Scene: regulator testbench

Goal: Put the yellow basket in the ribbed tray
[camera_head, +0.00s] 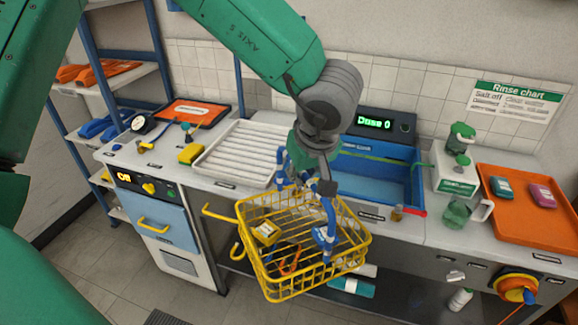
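The yellow wire basket (262,282) hangs tilted in front of the counter's front edge, above the floor. A small yellow block and an orange item show in it. My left gripper (306,200) comes down over its back right part, with blue fingers at the rim and inside the basket. It appears shut on the basket, though the exact contact is partly hidden. The ribbed tray (240,150), white and empty, lies on the counter behind and left of the basket. My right gripper is not in view.
A blue sink (375,188) is right of the ribbed tray. A yellow block (190,153) lies by the tray's left side. An orange tray (535,212), a green-topped bottle and a jug (457,214) stand at the right. Yellow handles (220,212) stick out below the counter edge.

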